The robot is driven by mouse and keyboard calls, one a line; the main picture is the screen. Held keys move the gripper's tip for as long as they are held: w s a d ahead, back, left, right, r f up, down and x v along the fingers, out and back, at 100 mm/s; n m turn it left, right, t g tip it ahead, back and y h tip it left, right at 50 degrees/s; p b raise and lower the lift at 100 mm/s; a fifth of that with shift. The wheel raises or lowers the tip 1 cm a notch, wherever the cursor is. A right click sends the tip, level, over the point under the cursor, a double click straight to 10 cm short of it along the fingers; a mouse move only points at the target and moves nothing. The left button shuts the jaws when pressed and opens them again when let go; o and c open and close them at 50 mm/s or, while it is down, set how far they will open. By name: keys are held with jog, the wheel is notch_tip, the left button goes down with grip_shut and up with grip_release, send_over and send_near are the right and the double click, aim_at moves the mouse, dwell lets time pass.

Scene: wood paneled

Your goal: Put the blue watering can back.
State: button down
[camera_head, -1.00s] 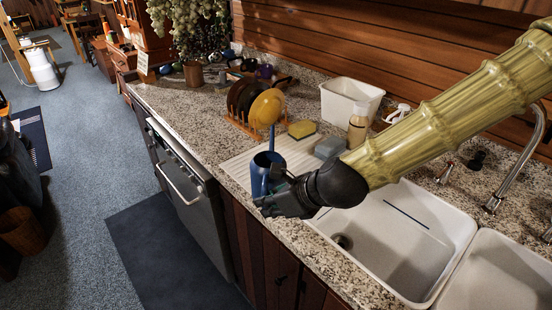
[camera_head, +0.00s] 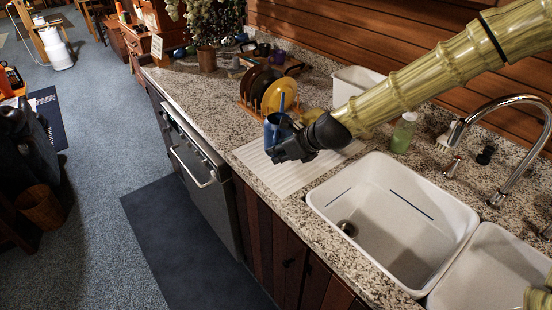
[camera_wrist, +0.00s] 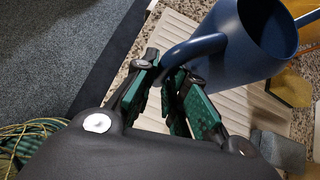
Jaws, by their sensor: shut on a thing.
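The blue watering can (camera_head: 277,128) is at the end of my arm, over or at the white ribbed drying mat (camera_head: 270,172) on the counter. In the wrist view the can (camera_wrist: 232,50) shows its open top, its spout at the right, and its handle running between my fingers. My gripper (camera_head: 275,153) is shut on the handle; it also shows in the wrist view (camera_wrist: 172,82). The can looks roughly upright in the head view. Whether its base touches the mat cannot be told.
A wooden rack (camera_head: 251,108) with brown and yellow plates (camera_head: 281,95) stands just behind the can. A white bin (camera_head: 355,82) and a green bottle (camera_head: 403,132) stand near the wall. The white sink (camera_head: 392,215) lies to the right. The counter at the left (camera_head: 205,100) has free room.

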jog(key=shift+a+f+p, duration=0.1)
jog(key=shift+f+p, duration=0.5)
jog(key=shift+f, duration=1.25)
jog(key=c, duration=1.5)
grip_release()
jog(key=shift+o, duration=0.2)
jog(key=shift+r, duration=0.2)
jog(key=b+v, duration=0.2)
jog(key=v, duration=1)
